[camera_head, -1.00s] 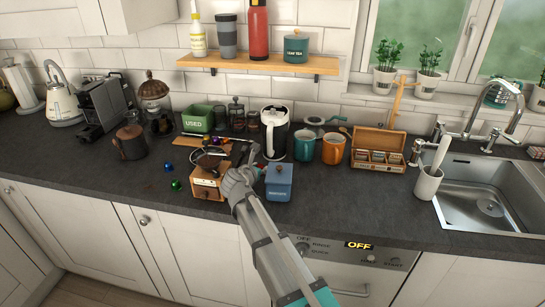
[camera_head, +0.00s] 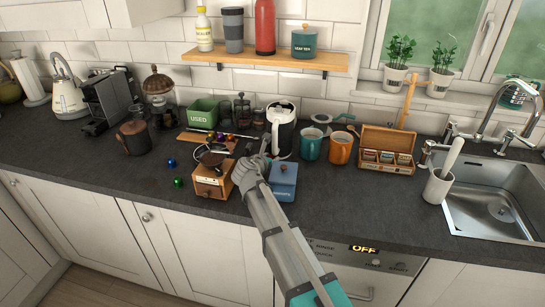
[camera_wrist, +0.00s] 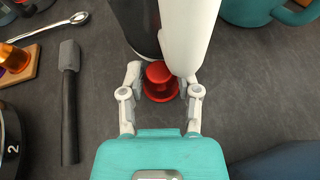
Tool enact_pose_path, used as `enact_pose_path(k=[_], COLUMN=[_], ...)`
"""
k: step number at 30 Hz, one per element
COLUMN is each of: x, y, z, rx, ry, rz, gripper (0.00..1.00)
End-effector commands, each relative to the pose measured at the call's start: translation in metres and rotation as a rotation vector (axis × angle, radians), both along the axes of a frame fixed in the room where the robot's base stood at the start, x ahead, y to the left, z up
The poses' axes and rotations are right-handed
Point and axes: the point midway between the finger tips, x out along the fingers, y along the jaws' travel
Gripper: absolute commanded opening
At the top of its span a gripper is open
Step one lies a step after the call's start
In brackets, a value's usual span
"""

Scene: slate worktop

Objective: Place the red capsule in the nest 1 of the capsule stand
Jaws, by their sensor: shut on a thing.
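The red capsule (camera_wrist: 159,82) is between the fingertips of my gripper (camera_wrist: 161,88) in the wrist view, just in front of the black and white jug. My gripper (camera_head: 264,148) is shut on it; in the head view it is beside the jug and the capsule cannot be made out. A wooden stand (camera_wrist: 22,74) with an orange capsule (camera_wrist: 14,58) is cut off at the left of the wrist view. It seems to be the wooden piece (camera_head: 228,146) behind the grinder in the head view. Its nest numbers cannot be read.
The jug (camera_head: 281,130) stands close to my gripper. A wooden grinder (camera_head: 211,181) and a blue box (camera_head: 283,181) are nearer the front edge. A black-handled tool (camera_wrist: 70,105) and a spoon (camera_wrist: 50,27) lie left of my gripper. Blue (camera_head: 172,163) and green (camera_head: 178,182) capsules lie loose at left.

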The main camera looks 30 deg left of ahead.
Motion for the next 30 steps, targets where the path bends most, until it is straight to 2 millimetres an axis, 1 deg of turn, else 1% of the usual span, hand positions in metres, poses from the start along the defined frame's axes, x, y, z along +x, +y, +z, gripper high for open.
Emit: enact_pose_path(k=[10,11,13,24,30], x=[0.0006,0.0007,0.0006,-0.0003,-0.0082], y=[-0.0014,-0.0015,-0.0016,-0.001,-0.0011], z=[-0.0019,-0.002,-0.002,-0.0017,0.002], rx=[0.0,0.0,0.0,0.0,-0.001], ry=[0.0,0.0,0.0,0.0,0.0], rz=[-0.002,-0.002,-0.002,-0.001,0.001], gripper=[0.27,0.45,0.58,0.59,0.59])
